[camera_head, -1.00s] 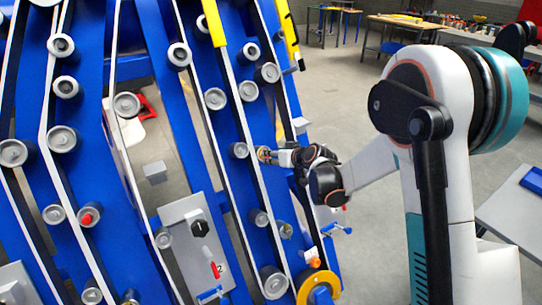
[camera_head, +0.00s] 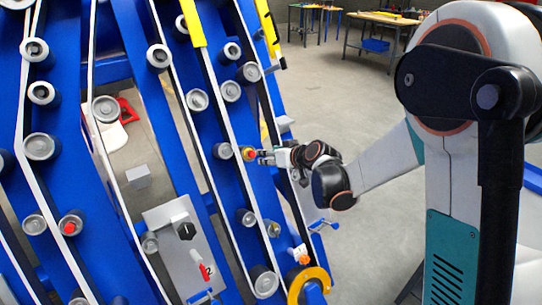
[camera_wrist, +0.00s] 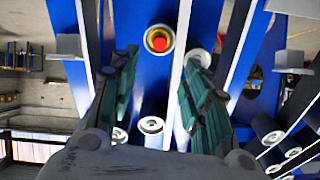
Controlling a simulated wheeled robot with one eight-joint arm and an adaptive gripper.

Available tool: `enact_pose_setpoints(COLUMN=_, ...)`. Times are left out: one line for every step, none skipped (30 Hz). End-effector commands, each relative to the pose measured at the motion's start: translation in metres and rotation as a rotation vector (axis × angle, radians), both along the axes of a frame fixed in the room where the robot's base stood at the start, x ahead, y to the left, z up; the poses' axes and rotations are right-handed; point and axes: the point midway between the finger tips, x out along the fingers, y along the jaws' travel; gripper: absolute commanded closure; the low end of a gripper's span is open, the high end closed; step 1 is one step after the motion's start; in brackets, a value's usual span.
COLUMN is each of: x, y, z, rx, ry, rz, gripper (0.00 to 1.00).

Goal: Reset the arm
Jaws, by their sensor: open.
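My gripper (camera_head: 262,157) is at the end of my outstretched arm, in front of the blue harvester chassis (camera_head: 225,150). In the wrist view my gripper (camera_wrist: 160,85) has its two dark green fingers wide apart with nothing between them. A red button with a yellow ring (camera_wrist: 158,40) sits on the blue panel beyond the fingertips, apart from them. The same button shows beside the fingertips in the head view (camera_head: 249,154). The exact gap between button and fingers cannot be told.
Several grey rollers and pale belts cover the chassis. A grey panel with a black knob (camera_head: 186,231) and a red switch (camera_head: 205,271) is at lower middle. A yellow curved guard (camera_head: 308,282) is at the bottom. Open floor (camera_head: 345,110) lies behind my arm; workbenches (camera_head: 385,32) stand far back.

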Motion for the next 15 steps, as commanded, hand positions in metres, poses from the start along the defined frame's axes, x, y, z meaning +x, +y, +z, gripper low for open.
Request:
enact_pose_setpoints(x=0.000, y=0.000, z=0.000, rx=0.000, ry=0.000, rz=0.000, gripper=0.57)
enact_pose_setpoints(x=0.000, y=0.000, z=0.000, rx=0.000, ry=0.000, rz=0.000, gripper=0.57)
enact_pose_setpoints(x=0.000, y=0.000, z=0.000, rx=0.000, ry=0.000, rz=0.000, gripper=0.57)
enact_pose_setpoints(x=0.000, y=0.000, z=0.000, rx=0.000, ry=0.000, rz=0.000, gripper=0.57)
enact_pose_setpoints(x=0.000, y=0.000, z=0.000, rx=0.000, ry=0.000, rz=0.000, gripper=0.57)
enact_pose_setpoints(x=0.000, y=0.000, z=0.000, rx=0.000, ry=0.000, rz=0.000, gripper=0.57)
enact_pose_setpoints(x=-0.001, y=0.000, z=0.001, rx=-0.001, ry=0.001, rz=-0.001, gripper=0.57)
enact_pose_setpoints(x=-0.002, y=-0.001, z=0.003, rx=-0.002, ry=0.003, rz=-0.002, gripper=0.57)
enact_pose_setpoints(x=-0.004, y=-0.003, z=0.006, rx=-0.004, ry=0.007, rz=-0.005, gripper=0.57)
enact_pose_setpoints(x=-0.007, y=-0.004, z=0.009, rx=-0.005, ry=0.011, rz=-0.007, gripper=0.57)
enact_pose_setpoints(x=-0.010, y=-0.006, z=0.013, rx=-0.008, ry=0.016, rz=-0.010, gripper=0.57)
enact_pose_setpoints(x=-0.016, y=-0.010, z=0.019, rx=-0.015, ry=0.025, rz=-0.016, gripper=0.57)
enact_pose_setpoints(x=-0.021, y=-0.013, z=0.025, rx=-0.019, ry=0.032, rz=-0.022, gripper=0.57)
enact_pose_setpoints(x=-0.027, y=-0.017, z=0.031, rx=-0.024, ry=0.040, rz=-0.029, gripper=0.57)
enact_pose_setpoints(x=-0.035, y=-0.022, z=0.039, rx=-0.031, ry=0.052, rz=-0.037, gripper=0.57)
